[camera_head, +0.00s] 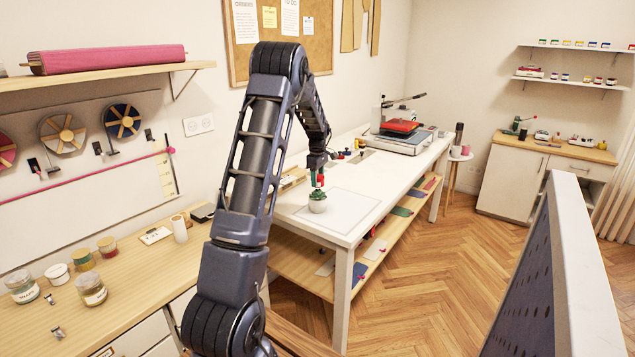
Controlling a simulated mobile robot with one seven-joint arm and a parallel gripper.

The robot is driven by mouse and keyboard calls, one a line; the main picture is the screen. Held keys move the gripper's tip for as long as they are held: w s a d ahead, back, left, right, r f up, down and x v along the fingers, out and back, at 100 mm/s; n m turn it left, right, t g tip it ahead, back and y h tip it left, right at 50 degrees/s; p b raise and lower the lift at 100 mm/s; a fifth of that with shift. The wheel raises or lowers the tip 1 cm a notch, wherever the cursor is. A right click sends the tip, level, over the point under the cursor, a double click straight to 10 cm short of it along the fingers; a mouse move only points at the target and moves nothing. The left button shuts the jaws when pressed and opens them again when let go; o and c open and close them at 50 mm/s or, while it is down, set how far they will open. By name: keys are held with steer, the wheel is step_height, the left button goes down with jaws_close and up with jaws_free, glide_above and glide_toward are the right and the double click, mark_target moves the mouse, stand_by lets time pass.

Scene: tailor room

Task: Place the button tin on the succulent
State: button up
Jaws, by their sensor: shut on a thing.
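The succulent (318,196) is a small green plant in a pale round pot on the white worktable, in the middle of the head view. My gripper (317,181) points down directly above it. The gripper is shut on a small red thing (321,180), which I take to be the button tin, with a bit of green beside it. The tin is mostly hidden by the fingers and too small to make out well. It is very close above the leaves, and I cannot tell whether it touches them.
The white worktable (375,182) is mostly clear around the pot, with a heat press (400,132) at its far end. A wooden counter (120,262) with several jars (91,288) stands at the left. A blue panel with a pale edge (540,270) is at the right.

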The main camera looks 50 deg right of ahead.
steer(key=shift+f, duration=0.65)
steer(key=o, duration=1)
steer(key=shift+f, duration=0.1)
